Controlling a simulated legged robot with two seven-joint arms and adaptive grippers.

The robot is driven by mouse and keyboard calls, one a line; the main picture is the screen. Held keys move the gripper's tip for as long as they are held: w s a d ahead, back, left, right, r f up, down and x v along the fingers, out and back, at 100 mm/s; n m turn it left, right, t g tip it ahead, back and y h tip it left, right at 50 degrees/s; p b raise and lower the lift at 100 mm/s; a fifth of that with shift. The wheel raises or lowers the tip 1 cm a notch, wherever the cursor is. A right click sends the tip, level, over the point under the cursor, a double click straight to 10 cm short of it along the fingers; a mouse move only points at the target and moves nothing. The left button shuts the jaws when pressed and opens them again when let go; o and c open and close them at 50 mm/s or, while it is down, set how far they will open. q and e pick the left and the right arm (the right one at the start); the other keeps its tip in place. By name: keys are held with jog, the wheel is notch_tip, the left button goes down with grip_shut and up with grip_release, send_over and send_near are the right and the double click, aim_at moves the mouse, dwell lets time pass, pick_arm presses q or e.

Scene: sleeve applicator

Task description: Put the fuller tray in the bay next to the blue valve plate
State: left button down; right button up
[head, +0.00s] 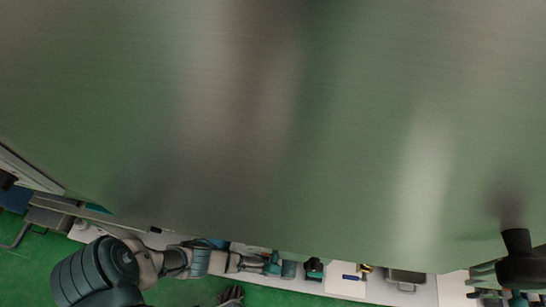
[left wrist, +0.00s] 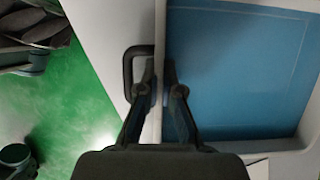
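In the left wrist view my left gripper (left wrist: 159,72) has its two dark fingers on either side of a thin pale wall (left wrist: 158,110). The fingers stand a little apart; I cannot tell whether they press on the wall. A flat blue surface (left wrist: 240,70) lies right of it inside a pale frame, with no loose contents visible. I cannot tell whether it is a tray floor or the valve plate. A black handle (left wrist: 129,75) is just left of the fingers. In the head view a broad metal surface fills most of the picture, and I cannot identify the trays or my right gripper.
A pale bench strip at the bottom of the head view carries a blue item (head: 352,278) and a grey box (head: 405,279). A black object (head: 517,242) stands at the lower right. Green floor (head: 190,292) shows below. A blue patch (head: 14,197) is at far left.

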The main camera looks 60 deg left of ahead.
pick_arm(q)
jog(key=shift+s+f, duration=0.15)
jog(key=shift+f, duration=0.3)
jog(key=c, duration=1.3)
grip_release()
